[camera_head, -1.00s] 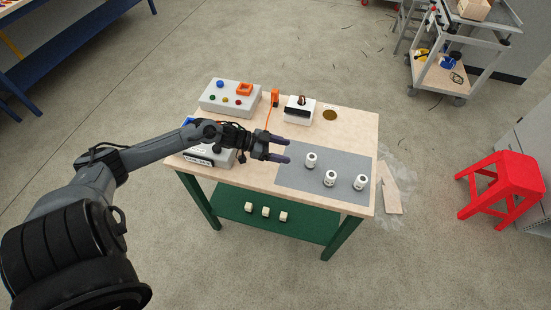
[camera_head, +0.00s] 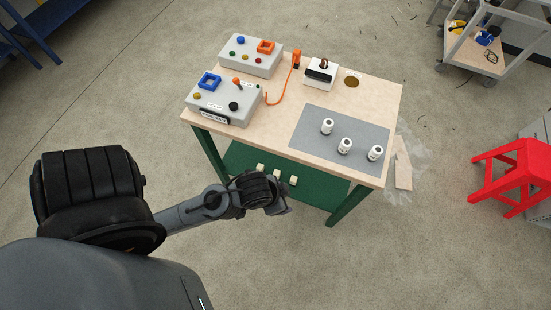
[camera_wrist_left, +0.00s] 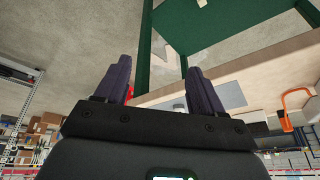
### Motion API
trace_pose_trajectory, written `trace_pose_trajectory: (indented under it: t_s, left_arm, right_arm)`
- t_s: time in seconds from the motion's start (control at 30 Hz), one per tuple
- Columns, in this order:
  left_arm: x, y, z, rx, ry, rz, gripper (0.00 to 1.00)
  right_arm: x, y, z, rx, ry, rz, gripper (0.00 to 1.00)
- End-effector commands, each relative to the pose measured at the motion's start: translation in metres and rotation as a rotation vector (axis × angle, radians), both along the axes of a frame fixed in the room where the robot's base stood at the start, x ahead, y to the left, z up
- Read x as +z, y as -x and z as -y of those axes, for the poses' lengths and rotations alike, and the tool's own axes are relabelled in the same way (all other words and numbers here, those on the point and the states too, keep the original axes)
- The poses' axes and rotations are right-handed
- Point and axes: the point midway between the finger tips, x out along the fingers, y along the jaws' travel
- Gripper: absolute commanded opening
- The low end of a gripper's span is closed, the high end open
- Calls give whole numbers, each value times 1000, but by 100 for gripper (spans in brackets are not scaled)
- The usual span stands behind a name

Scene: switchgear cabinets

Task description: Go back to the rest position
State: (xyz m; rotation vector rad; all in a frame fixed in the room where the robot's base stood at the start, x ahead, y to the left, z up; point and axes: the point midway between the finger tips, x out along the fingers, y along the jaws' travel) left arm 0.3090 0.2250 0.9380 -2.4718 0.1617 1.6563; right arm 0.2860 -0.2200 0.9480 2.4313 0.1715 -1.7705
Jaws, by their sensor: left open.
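My left arm comes in from the left in the head view and is folded back in front of the workbench (camera_head: 225,126). Its wrist is near the bench's front edge, and the gripper fingers cannot be made out there. In the left wrist view, my left gripper (camera_wrist_left: 159,68) is open, its two dark fingers apart with nothing between them. The bench's green frame (camera_wrist_left: 225,25) and light top edge show beyond the fingers. My right gripper is not in view.
On the bench are two grey control boxes (camera_head: 222,104) (camera_head: 251,59), an orange hook-shaped cable (camera_head: 280,93), a white device (camera_head: 320,75) and a grey mat (camera_head: 330,125) with three white cylinders. Small blocks (camera_head: 276,176) lie on the lower shelf. A red stool (camera_head: 512,180) stands at right.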

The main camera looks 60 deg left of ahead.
Motion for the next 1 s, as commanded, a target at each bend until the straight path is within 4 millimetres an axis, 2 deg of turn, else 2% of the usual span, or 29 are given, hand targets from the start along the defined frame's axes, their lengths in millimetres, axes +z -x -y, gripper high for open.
trace_pose_trajectory:
  t_s: [0.1, 0.2, 0.53, 0.67, 0.87, 1.0]
  left_arm:
    - [8, 17, 6, 16, 22, -58, 68]
    - [10, 22, 7, 18, 27, -78, 68]
    - [11, 22, 7, 18, 28, -80, 68]
    - [20, 22, 7, 18, 27, -80, 68]
    - [55, 22, 7, 18, 27, -80, 68]
    - [95, 22, 7, 18, 27, -80, 68]
  right_arm:
    - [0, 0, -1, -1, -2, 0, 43]
    - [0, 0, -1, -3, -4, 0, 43]
    - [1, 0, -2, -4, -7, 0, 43]
    - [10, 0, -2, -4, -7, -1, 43]
    - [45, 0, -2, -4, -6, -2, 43]
    - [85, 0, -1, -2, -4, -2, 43]
